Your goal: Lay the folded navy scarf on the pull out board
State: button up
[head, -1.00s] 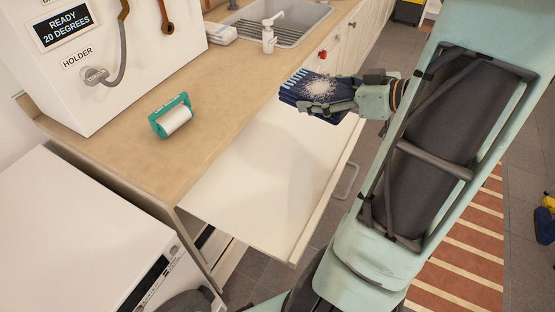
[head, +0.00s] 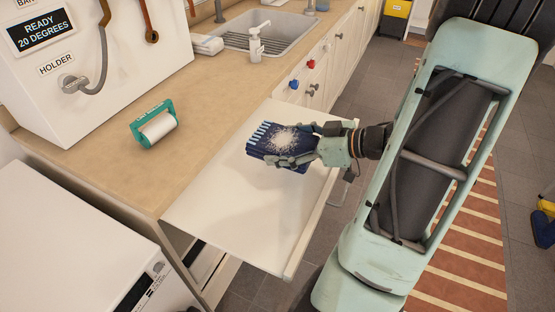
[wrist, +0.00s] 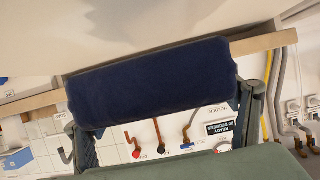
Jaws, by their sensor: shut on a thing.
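The folded navy scarf (head: 272,145), with a pale starburst pattern and light fringe, is in my gripper (head: 290,148) in the head view. The gripper is shut on it, one finger along each side. In the wrist view the plain navy fold of the scarf (wrist: 150,82) spans between the two fingers. The white pull out board (head: 225,215) sticks out from under the counter. The scarf is over the back part of the board, and I cannot tell whether it touches it.
A white appliance (head: 70,230) stands at lower left. The front part of the board is bare.

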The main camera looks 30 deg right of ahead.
jog(key=shift+w+a+f, duration=0.4)
jog(key=shift+w+f, duration=0.2)
jog(key=shift+f, duration=0.25)
jog(key=shift+w+f+b, duration=0.15)
jog(key=shift+f+b, duration=0.2)
jog(key=shift+f, duration=0.5)
jog(key=shift+w+f+b, duration=0.1)
jog(key=shift+f+b, duration=0.2)
jog(key=shift+f, duration=0.55)
jog(key=shift+f, duration=0.1)
jog(key=o, duration=1.4)
jog(key=shift+o, duration=0.2)
jog(key=p+v, duration=0.2)
jog(key=v, duration=1)
jog(key=shift+s, duration=0.1)
